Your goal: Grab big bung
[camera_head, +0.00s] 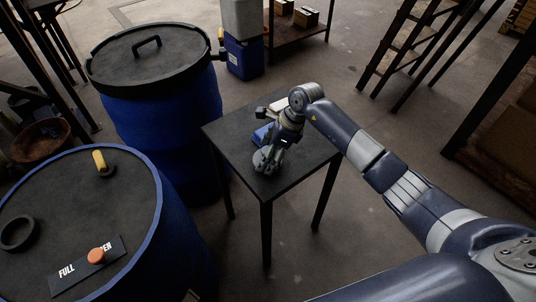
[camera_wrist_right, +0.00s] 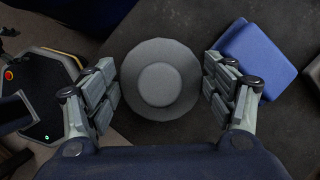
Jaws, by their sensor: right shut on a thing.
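The big bung (camera_wrist_right: 160,78) is a round grey disc with a raised centre, seen from above in the right wrist view. It is between the two fingers of my right gripper (camera_wrist_right: 160,84), which is shut on it with a pad at each side. Dark tabletop shows behind it; I cannot tell if it rests on the top or is held just above. In the head view my right gripper (camera_head: 268,160) points down over the small dark table (camera_head: 298,165), and largely hides the bung. My left gripper is not in view.
A blue block-like object (camera_wrist_right: 256,59) lies on the table close beside the right finger. A lidded blue vat (camera_head: 165,120) stands left of the table. A nearer vat (camera_head: 60,215) has a black ring (camera_head: 18,234), a yellow piece (camera_head: 100,160) and an orange knob (camera_head: 96,256) on top.

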